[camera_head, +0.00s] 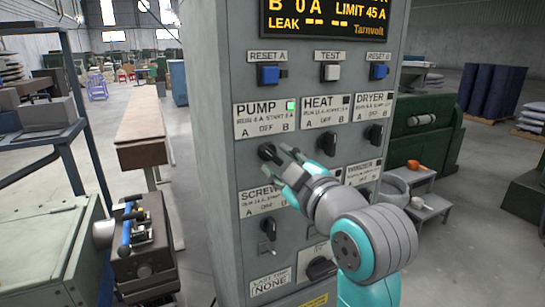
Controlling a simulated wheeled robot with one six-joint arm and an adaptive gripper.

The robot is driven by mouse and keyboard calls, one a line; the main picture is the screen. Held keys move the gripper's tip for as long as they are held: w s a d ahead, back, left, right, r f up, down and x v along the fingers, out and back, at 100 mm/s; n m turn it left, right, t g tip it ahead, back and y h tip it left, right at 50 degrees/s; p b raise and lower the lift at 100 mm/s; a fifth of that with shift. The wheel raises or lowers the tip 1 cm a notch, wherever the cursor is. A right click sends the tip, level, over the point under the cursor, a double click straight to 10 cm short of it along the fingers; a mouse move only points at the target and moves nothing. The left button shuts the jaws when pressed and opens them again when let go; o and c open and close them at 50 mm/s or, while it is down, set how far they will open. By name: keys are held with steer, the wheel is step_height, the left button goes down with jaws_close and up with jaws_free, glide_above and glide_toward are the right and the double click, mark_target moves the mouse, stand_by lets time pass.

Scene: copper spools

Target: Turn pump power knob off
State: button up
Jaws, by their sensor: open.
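The grey control cabinet (225,200) stands in the middle of the head view. Its pump label (260,120) reads A, OFF, B, and a small green light (291,105) is lit at its corner. The black pump knob (268,152) is below the label, partly hidden by my gripper. My gripper (277,160) is open, with its fingertips at the knob, one above and one below. Whether the fingers touch the knob, and which way its pointer faces, I cannot tell.
The heat knob (328,144) and dryer knob (374,134) sit to the right on the same panel, close to my gripper. Blue and white push buttons (331,72) are above. A screw knob (268,229) is below. A workbench with a vise (140,240) stands left.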

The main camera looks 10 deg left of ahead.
mark_target(273, 157)
steer(key=shift+x, duration=1.75)
jaws_close()
